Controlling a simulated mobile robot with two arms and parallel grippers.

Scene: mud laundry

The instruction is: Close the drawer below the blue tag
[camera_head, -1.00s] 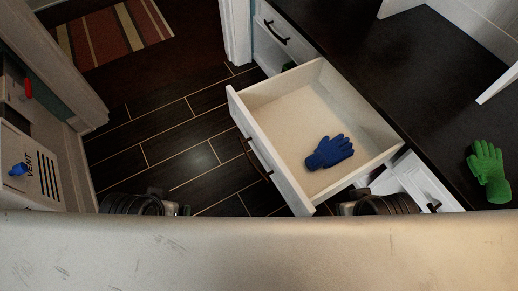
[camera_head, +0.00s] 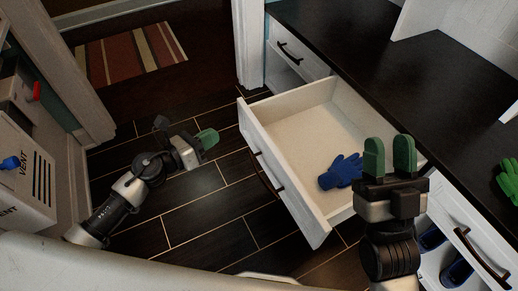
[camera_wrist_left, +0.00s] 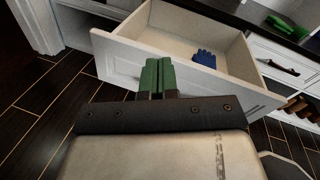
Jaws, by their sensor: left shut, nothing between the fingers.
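The white drawer (camera_head: 285,185) is pulled well out from under the dark counter, with a black handle on its front. A blue glove (camera_head: 342,173) lies inside it. The drawer's front (camera_wrist_left: 118,58) and the glove (camera_wrist_left: 205,58) also show in the left wrist view. My left gripper (camera_head: 208,139) is shut and empty, out over the floor to the left of the drawer front and apart from it in the head view. My right gripper (camera_head: 390,155) has its green fingers slightly apart, empty, over the drawer's near right side in the picture. I see no clear blue tag.
A green glove (camera_head: 508,183) lies on the dark counter (camera_head: 375,60). Another drawer (camera_head: 290,50) is beyond the open one. Blue shoes (camera_head: 455,272) sit in a white cubby at lower right. A vent-marked box (camera_head: 25,175) stands at left. The dark floor before the drawer is clear.

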